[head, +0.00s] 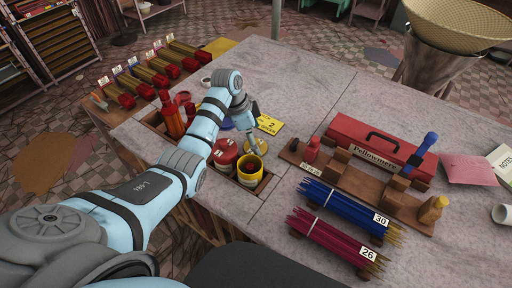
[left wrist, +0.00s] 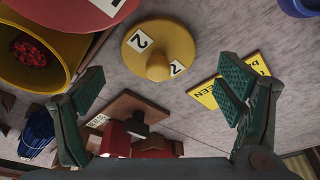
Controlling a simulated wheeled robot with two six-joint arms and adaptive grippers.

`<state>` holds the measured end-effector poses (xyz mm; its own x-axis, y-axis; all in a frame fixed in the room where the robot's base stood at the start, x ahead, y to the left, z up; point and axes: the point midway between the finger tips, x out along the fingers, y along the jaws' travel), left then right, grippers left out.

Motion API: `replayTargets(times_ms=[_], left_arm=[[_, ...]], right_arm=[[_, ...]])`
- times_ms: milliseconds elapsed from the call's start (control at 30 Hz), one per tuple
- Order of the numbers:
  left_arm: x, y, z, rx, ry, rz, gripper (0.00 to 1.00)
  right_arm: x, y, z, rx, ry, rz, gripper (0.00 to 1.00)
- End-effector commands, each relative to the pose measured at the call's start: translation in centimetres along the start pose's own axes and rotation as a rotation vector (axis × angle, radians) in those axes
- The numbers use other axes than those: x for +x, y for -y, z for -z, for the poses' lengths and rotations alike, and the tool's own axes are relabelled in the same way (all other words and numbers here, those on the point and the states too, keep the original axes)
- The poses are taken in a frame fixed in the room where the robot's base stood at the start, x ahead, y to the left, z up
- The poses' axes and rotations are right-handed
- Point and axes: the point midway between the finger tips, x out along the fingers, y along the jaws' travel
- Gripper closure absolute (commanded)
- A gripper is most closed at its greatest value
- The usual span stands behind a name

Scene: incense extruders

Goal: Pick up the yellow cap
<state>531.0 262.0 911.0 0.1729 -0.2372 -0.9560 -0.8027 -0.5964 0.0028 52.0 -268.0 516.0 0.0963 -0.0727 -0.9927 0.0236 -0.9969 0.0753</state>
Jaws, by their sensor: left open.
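The yellow cap (head: 250,147) is a flat round disc lying on the table just behind the open yellow pot (head: 250,170). In the left wrist view the cap (left wrist: 160,48) shows a round knob at its centre and white labels reading 2. My left gripper (head: 256,130) is over the cap, pointing down. In the left wrist view its two green-padded fingers (left wrist: 165,85) are spread wide with nothing between them, and the cap lies beyond them, apart from both. My right gripper is in neither view.
A red lidded pot (head: 224,153) stands left of the yellow pot. A yellow card (head: 269,124) lies behind the cap. A wooden stand (head: 325,172), red toolbox (head: 375,145) and blue (head: 345,205) and magenta (head: 325,236) stick bundles are to the right. The table's back middle is clear.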

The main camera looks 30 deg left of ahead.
Motion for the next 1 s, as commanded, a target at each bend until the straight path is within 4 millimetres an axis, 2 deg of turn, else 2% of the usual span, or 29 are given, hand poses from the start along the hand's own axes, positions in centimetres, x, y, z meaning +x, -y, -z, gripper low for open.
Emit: replayTargets(times_ms=[33, 100, 300, 567, 867, 1000], left_arm=[[1.04, -0.07, -0.04, 0.0, 0.001, -0.003, 0.14], [1.8, -0.05, -0.04, 0.0, 0.0, -0.001, 0.14], [1.9, 0.0, -0.01, 0.0, 0.0, 0.001, 0.14], [1.86, 0.0, -0.01, 0.0, 0.0, 0.001, 0.53], [1.82, 0.0, 0.0, 0.0, 0.0, 0.001, 0.53], [1.02, 0.04, 0.28, 0.001, -0.001, 0.002, 0.53]], right_arm=[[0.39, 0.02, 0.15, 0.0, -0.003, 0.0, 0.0], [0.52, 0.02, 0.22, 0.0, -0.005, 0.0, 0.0], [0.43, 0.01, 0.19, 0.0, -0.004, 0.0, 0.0], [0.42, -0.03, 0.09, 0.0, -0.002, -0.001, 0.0], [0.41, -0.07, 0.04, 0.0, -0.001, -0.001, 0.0], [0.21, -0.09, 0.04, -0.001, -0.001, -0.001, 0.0]])
